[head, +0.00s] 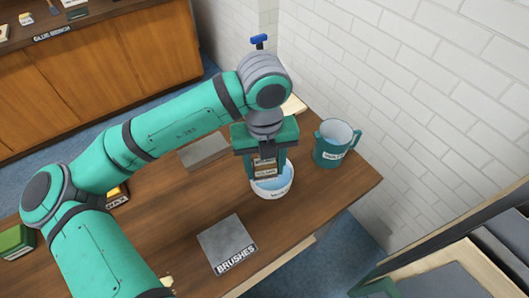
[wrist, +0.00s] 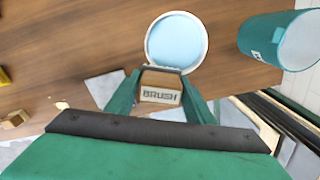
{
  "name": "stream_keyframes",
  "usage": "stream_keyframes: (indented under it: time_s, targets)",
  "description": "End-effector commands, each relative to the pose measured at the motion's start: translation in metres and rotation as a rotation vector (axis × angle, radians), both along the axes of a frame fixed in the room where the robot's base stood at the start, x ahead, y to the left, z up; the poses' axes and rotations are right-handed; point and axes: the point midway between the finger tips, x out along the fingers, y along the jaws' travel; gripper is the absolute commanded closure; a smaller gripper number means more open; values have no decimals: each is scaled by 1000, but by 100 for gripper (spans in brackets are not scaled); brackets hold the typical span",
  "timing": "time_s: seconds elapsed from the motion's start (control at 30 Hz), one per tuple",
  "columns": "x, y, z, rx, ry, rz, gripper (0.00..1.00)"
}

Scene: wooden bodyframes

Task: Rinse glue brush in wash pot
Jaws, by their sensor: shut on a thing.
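My gripper (head: 266,172) is shut on the glue brush (head: 264,164), a wooden block with a label. In the wrist view the brush (wrist: 160,88) sits between the two green fingers and its label reads BRUSH. The wash pot (head: 274,191) is a round white pot with pale blue water, standing on the wooden table. In the head view the gripper and brush overlap the back of the pot's opening. In the wrist view the pot (wrist: 204,48) lies just beyond the brush, at its near rim. The brush's lower end is hidden, so I cannot tell whether it touches the water.
A teal jug (head: 331,150) stands right of the pot, near the table's edge and the white brick wall. A grey BRUSHES pad (head: 227,242) lies in front, bare. Another grey plate (head: 203,151) lies behind left. The glue bench (head: 95,70) is at the back left.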

Motion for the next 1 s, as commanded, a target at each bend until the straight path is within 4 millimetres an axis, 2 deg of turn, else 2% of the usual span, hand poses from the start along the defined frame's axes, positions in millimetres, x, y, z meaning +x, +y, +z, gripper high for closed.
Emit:
stream_keyframes:
  time_s: [0.1, 0.3, 0.53, 1.0]
  targets:
    - [25, -8, -8, -1, 2, -126, 70]
    - [48, -17, -19, 6, 1, -270, 70]
    - [52, -17, -30, 7, 1, -293, 70]
    - [51, -16, -72, 7, 2, -289, 70]
